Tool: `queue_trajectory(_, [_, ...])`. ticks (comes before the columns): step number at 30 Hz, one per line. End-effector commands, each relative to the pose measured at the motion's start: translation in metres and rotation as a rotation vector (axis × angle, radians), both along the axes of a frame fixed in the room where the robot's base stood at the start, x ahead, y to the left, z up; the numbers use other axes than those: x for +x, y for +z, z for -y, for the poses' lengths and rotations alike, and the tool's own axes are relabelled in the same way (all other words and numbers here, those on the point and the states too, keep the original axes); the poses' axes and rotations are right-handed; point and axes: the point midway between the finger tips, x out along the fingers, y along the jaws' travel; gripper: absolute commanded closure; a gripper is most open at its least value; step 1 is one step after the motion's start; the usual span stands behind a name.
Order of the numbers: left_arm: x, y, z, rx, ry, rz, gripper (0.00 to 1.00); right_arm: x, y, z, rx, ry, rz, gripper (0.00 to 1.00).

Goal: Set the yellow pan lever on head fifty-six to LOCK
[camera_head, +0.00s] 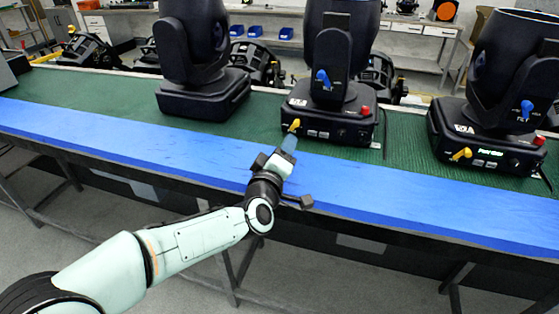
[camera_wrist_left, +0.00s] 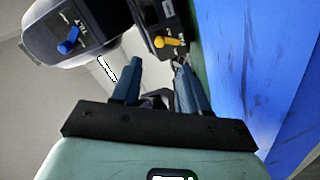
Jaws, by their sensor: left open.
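The middle moving head (camera_head: 331,105) stands on the green-topped bench, its number too small to read. Its yellow pan lever (camera_head: 294,125) is at the left end of the base front, and a blue tilt lever (camera_head: 323,77) is on its yoke. My left gripper (camera_head: 287,144) is just in front of and below the yellow lever. In the left wrist view the yellow lever (camera_wrist_left: 168,42) lies beyond the fingertips of the open, empty gripper (camera_wrist_left: 157,75), nearer the right finger. I cannot tell whether a finger touches it. My right gripper is not in view.
Another head (camera_head: 480,130) with its own yellow lever (camera_head: 461,154) stands to the right. A third head (camera_head: 203,100) stands at left, without visible levers. A red knob (camera_head: 365,110) sits on the middle base. The blue front strip (camera_head: 420,185) of the bench is clear.

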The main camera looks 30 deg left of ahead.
Motion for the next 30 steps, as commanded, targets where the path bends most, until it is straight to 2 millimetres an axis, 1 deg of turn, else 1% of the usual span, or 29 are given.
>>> queue_trajectory(1, [-0.011,0.001,0.002,0.001,-0.001,0.001,0.56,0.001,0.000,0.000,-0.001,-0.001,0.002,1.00])
queue_trajectory(3, [-0.021,0.001,0.005,0.002,-0.001,0.000,0.56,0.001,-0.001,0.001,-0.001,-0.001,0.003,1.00])
queue_trajectory(6, [-0.031,0.001,0.008,0.001,-0.001,0.001,0.56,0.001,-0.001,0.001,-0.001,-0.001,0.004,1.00])
queue_trajectory(9, [-0.037,0.000,0.009,0.000,-0.001,0.001,0.56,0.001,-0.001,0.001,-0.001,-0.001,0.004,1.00])
queue_trajectory(30, [-0.038,0.000,0.009,0.000,0.000,0.000,0.56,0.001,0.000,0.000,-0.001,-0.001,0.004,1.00])
